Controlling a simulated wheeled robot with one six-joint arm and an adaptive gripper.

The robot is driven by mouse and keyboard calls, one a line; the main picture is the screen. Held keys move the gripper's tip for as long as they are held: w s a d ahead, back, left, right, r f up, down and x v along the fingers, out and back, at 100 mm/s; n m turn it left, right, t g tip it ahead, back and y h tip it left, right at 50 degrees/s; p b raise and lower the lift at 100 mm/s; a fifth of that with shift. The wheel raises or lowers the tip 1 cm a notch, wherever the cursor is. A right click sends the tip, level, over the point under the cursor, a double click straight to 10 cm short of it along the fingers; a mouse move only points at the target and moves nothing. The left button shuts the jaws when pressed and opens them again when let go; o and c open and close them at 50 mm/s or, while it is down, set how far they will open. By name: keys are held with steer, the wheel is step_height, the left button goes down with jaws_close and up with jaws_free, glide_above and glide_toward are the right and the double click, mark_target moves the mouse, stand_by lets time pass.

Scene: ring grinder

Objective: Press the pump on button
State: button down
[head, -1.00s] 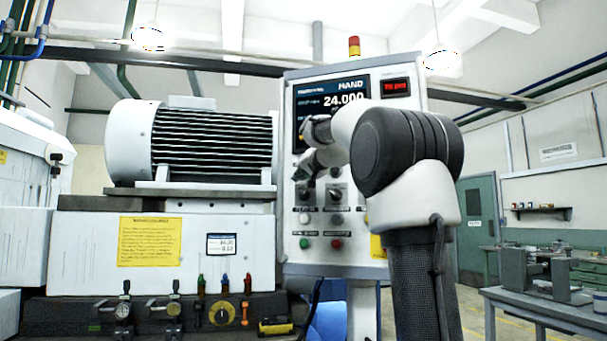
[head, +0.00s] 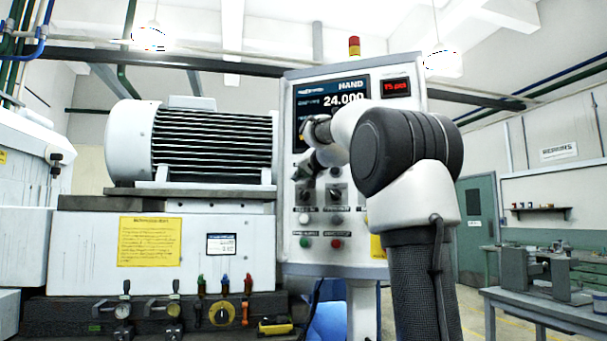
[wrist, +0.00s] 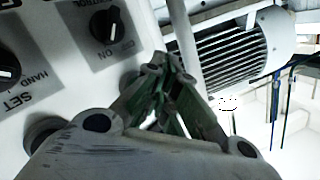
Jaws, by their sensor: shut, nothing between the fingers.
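The white control panel (head: 288,258) stands in the middle of the head view. Low on it are a white button (head: 304,219), a dark button (head: 337,220), a green button (head: 305,242) and a red button (head: 337,243). Their labels are too small to read, so I cannot tell which is pump on. My gripper (wrist: 168,68) is shut and empty, close in front of the panel; in the head view my arm partly covers it. The wrist view shows an OFF/ON knob (wrist: 104,25) left of the fingertips and a HAND/SET knob (wrist: 8,68) at the left edge.
The panel's screen (head: 310,95) reads HAND and 24.000, partly covered by my arm. A finned motor (head: 210,140) sits on the machine left of the panel; it also shows in the wrist view (wrist: 235,50). A workbench (head: 550,306) stands at the right.

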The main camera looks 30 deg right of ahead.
steer(key=shift+w+d, duration=0.25)
steer(key=shift+d, duration=0.05)
steer(key=shift+w+d, duration=0.35)
steer(key=shift+d, duration=0.05)
stand_by(0.9)
steer(key=shift+s+a, duration=0.6)
steer(key=shift+a, duration=0.1)
steer(key=shift+a, duration=0.1)
steer(key=s+a, duration=0.3)
steer(key=shift+s+a, duration=0.15)
steer(key=shift+a, duration=0.15)
stand_by(0.3)
stand_by(0.7)
